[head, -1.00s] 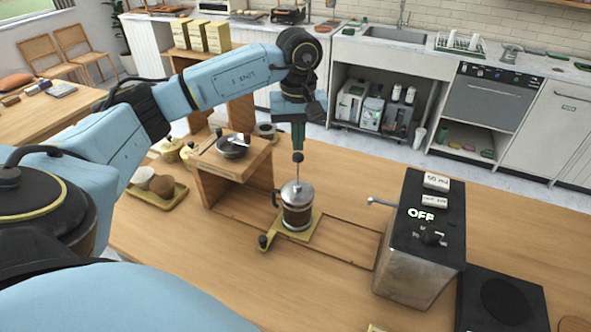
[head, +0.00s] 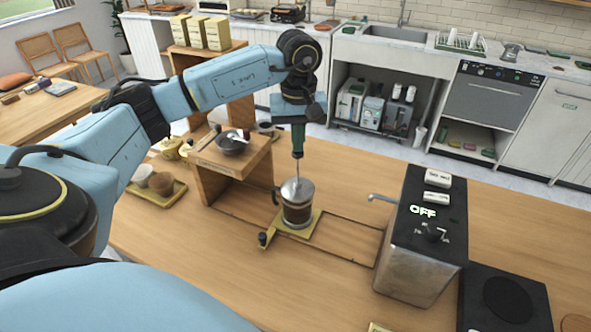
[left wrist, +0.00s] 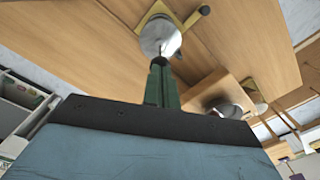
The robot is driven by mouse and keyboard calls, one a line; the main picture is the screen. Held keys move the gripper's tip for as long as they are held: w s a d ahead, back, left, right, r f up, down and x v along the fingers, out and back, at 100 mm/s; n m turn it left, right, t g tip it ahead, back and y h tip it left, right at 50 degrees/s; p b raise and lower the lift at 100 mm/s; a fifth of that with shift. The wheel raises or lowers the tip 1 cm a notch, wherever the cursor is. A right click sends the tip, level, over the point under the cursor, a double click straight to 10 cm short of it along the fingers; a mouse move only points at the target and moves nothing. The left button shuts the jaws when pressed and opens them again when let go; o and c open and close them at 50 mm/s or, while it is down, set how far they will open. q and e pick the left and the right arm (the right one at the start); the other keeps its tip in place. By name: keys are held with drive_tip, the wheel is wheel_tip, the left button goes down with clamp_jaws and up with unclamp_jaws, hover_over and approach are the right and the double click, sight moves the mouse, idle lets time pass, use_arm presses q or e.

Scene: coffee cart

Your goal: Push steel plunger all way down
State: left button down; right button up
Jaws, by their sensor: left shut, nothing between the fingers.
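The French press (head: 298,211) stands upright on a yellow sliding plate (head: 312,230) on the wooden counter, with dark coffee in its glass. Its steel plunger rod (head: 297,170) stands up out of the metal lid (head: 297,189). My left gripper (head: 298,154) is shut and empty, pointing down directly over the rod, its tips at the rod's top; the knob is hidden by the fingers. In the left wrist view the green fingers (left wrist: 162,82) are together, in line with the round lid (left wrist: 160,36). My right gripper is not in view.
A steel machine (head: 421,235) marked OFF stands to the right, its spout toward the press. A wooden stand (head: 229,168) with a bowl (head: 232,143) is close on the left. A small tray of cups (head: 157,192) lies farther left.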

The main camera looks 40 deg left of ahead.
use_arm(q)
drive_tip(key=shift+f+b, duration=2.75)
drive_tip(key=shift+f, duration=1.1)
drive_tip(key=shift+r, duration=0.1)
drive_tip(key=shift+r+p, duration=2.8)
drive_tip(key=shift+r, duration=1.25)
